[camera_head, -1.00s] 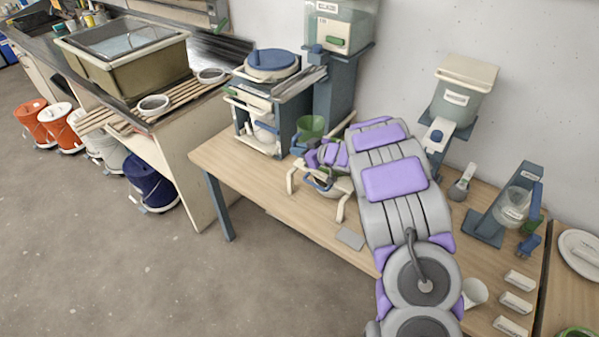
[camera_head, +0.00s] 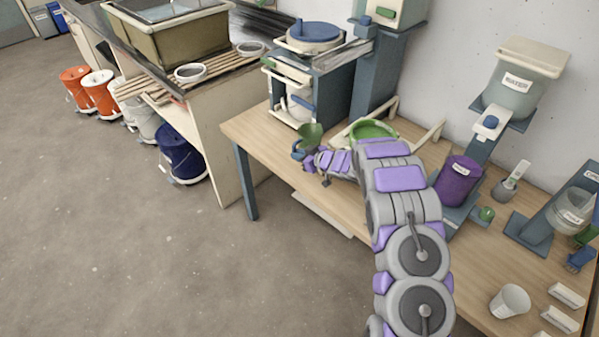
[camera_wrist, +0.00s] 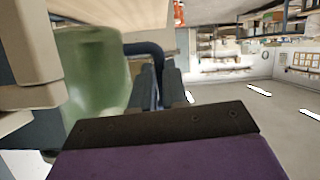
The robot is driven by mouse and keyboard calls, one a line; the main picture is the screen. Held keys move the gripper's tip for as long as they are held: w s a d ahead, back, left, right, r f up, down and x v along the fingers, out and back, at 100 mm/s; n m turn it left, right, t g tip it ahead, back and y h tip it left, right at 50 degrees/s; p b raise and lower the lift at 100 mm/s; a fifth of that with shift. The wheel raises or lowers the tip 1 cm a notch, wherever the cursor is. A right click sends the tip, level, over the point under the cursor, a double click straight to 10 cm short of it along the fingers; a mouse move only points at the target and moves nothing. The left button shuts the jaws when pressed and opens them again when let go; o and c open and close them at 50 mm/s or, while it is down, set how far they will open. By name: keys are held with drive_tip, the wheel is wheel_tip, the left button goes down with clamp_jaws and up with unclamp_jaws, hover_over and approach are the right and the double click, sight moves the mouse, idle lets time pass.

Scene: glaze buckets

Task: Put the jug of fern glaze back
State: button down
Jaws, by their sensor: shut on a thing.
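A green jug (camera_head: 311,134) with a blue handle is at my gripper (camera_head: 309,162), at the left end of the wooden table. In the wrist view the jug's translucent green wall (camera_wrist: 95,75) fills the left side. My gripper's dark fingers (camera_wrist: 158,88) are shut on its dark handle (camera_wrist: 146,50). I cannot tell whether the jug touches anything below. I cannot read a label on it. A bowl of green glaze (camera_head: 372,130) sits in a cream frame, to the right of the jug and behind my arm.
A blue-and-cream stand (camera_head: 310,85) with a blue-lidded top is behind the jug. A purple bucket (camera_head: 457,183), a water dispenser (camera_head: 517,85), a scale with a clear jug (camera_head: 571,212) and a white cup (camera_head: 510,300) stand to the right. Floor in front is clear.

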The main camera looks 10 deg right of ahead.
wheel_tip(320, 180, down, 7)
drive_tip(key=shift+r+b, duration=0.1)
drive_tip(key=shift+b, duration=0.75)
drive_tip(key=shift+r, duration=0.1)
drive_tip(key=c, duration=1.1)
unclamp_jaws()
drive_tip(key=shift+c, duration=0.2)
